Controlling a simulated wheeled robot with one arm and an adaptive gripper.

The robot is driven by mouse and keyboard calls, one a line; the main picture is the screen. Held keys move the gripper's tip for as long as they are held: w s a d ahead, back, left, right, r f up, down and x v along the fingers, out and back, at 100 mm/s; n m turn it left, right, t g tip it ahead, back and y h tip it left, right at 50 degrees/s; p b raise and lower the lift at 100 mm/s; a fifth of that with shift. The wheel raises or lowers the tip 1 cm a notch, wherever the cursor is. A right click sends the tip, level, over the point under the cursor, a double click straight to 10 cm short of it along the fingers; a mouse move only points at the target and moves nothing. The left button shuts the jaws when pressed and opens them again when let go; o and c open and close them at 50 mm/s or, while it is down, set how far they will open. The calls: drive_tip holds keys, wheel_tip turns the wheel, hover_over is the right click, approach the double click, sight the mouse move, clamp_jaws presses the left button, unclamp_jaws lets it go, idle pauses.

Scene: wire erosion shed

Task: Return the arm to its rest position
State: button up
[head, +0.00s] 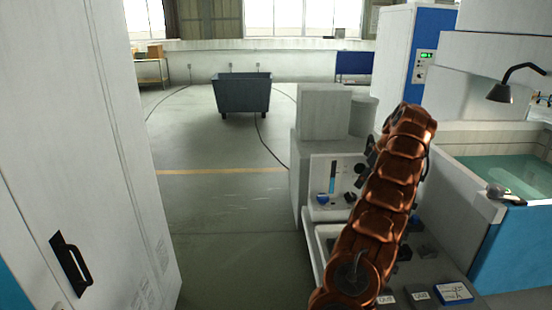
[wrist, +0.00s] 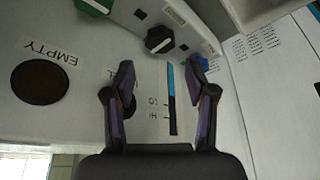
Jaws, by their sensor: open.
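My copper-coloured segmented arm rises from the bottom centre-right of the head view and leans up over a bench. My gripper (wrist: 161,70) is open in the wrist view, with two dark purple fingers apart and nothing held between them. Its fingers are in front of a white control panel (wrist: 70,120); I cannot tell whether they touch it. In the head view the gripper is mostly hidden behind the arm, next to the panel (head: 322,172).
The panel carries a black knob (wrist: 158,40), a green knob (wrist: 95,4), a blue-striped gauge (wrist: 171,98) and a dark disc (wrist: 39,82) marked EMPTY. A tank of greenish liquid (head: 500,172) stands right; a white cabinet (head: 75,150) stands left. Open floor (head: 220,215) lies between, with a dark bin (head: 242,95) behind.

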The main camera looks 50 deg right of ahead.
drive_tip(key=w+a+r+y, duration=0.1)
drive_tip(key=w+a+r, duration=0.2)
drive_tip(key=w+a, duration=0.65)
drive_tip(key=w+a+r+y, duration=0.1)
drive_tip(key=w+a+r, duration=0.2)
drive_tip(key=w+a, duration=0.6)
drive_tip(key=a+g+y, duration=0.1)
drive_tip(key=a+g, duration=0.2)
drive_tip(key=a, duration=2.7)
drive_tip(key=s+a+f+g+h, duration=0.1)
drive_tip(key=s+a+f+g, duration=0.25)
drive_tip(key=s+a, duration=1.25)
drive_tip(key=s+a+f+h, duration=0.1)
drive_tip(key=s+a+f, duration=0.2)
drive_tip(key=s+f, duration=0.3)
drive_tip(key=s, duration=0.4)
drive_tip(key=shift+h, duration=0.4)
